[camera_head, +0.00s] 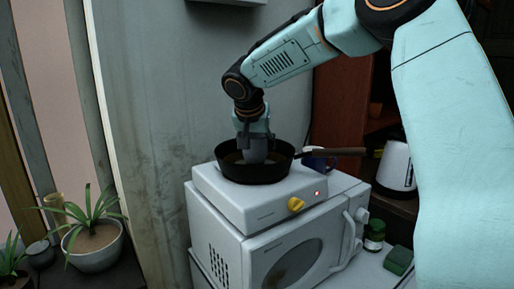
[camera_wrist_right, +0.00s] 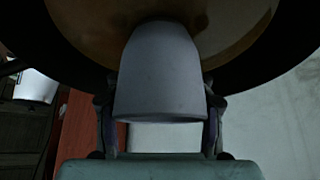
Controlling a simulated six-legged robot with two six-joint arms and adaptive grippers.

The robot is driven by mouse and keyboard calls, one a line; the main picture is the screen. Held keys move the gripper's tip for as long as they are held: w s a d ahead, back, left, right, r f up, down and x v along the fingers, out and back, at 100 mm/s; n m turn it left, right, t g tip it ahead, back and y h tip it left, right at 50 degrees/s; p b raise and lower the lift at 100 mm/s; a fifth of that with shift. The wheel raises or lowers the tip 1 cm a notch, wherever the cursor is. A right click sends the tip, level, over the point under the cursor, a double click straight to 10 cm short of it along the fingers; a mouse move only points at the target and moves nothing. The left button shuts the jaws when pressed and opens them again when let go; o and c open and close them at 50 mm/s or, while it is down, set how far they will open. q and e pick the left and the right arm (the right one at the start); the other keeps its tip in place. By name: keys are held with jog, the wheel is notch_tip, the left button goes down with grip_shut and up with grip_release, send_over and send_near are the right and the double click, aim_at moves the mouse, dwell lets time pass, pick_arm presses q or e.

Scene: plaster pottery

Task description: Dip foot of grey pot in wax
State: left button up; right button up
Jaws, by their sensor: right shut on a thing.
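The grey pot (camera_wrist_right: 160,75) is in my right gripper (camera_head: 256,138), whose fingers are shut on its sides. In the head view the pot (camera_head: 257,153) is inside the black pan (camera_head: 258,174), below the rim. In the wrist view its far end overlaps the tan wax (camera_wrist_right: 215,22) in the pan; I cannot tell how deep it sits. The pan stands on a white hot plate (camera_head: 240,202), its brown handle pointing right. My left gripper is not in view.
The hot plate, with a yellow knob (camera_head: 296,204) and a lit red light, sits on a white microwave (camera_head: 290,250). A blue mug (camera_head: 318,160) stands behind the pan handle. A white kettle (camera_head: 397,165), green jar (camera_head: 374,236) and green block (camera_head: 398,260) are at right. Potted plants (camera_head: 93,245) stand left.

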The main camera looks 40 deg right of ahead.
jog(key=shift+r+p, duration=0.3)
jog(key=shift+r, duration=0.4)
jog(key=shift+r, duration=0.1)
dwell(0.6)
jog(key=shift+r+p, duration=2.8)
jog(key=shift+r, duration=1.55)
jog(key=shift+f, duration=0.1)
